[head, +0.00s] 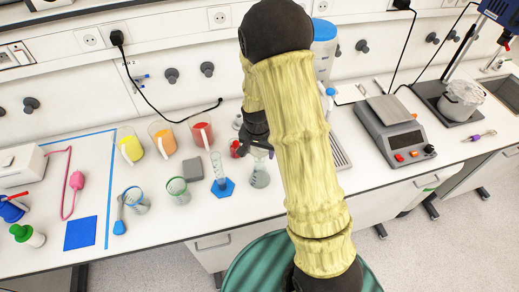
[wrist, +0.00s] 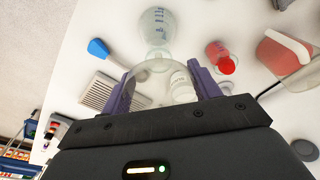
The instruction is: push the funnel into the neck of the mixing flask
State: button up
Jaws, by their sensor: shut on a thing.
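The mixing flask (head: 260,178) is a clear conical vessel standing upright on the bench, just below my gripper in the head view. In the wrist view the flask (wrist: 157,24), with blue markings, shows at the top, beyond the fingers. My gripper (wrist: 163,90) has purple fingers, shut on the clear funnel (wrist: 148,66). The funnel's rounded rim shows between the fingers and its image meets the flask's lower edge. In the head view my gripper (head: 255,132) is dark and partly behind my arm. The funnel's stem is hidden, so I cannot tell whether it is inside the neck.
A blue-based measuring cylinder (head: 221,182) stands close left of the flask. A small red container (wrist: 222,58) and a red pitcher (wrist: 283,52) are near the gripper. A ribbed grey rack (wrist: 98,92) lies on the other side. Bench in front of the pitchers holds green and blue beakers.

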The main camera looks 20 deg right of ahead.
jog(key=shift+f+b, duration=0.55)
jog(key=shift+f, duration=0.25)
jog(key=o, duration=1)
jog(key=shift+o, duration=0.2)
notch_tip(320, 180, up, 17)
jog(key=s+a+b, duration=0.1)
jog(key=b, duration=0.2)
jog(key=shift+s+r, duration=0.2)
jog(key=shift+s, duration=0.2)
jog(key=shift+a, duration=0.1)
jog(key=s+f+n, duration=0.3)
jog(key=s, duration=0.3)
jog(key=s+d+f+n+t, duration=0.1)
jog(key=s+f+n, duration=0.2)
jog(key=s, duration=0.3)
jog(key=shift+s+n+y, duration=0.35)
jog(key=shift+n+y, duration=0.05)
jog(key=shift+f, duration=0.1)
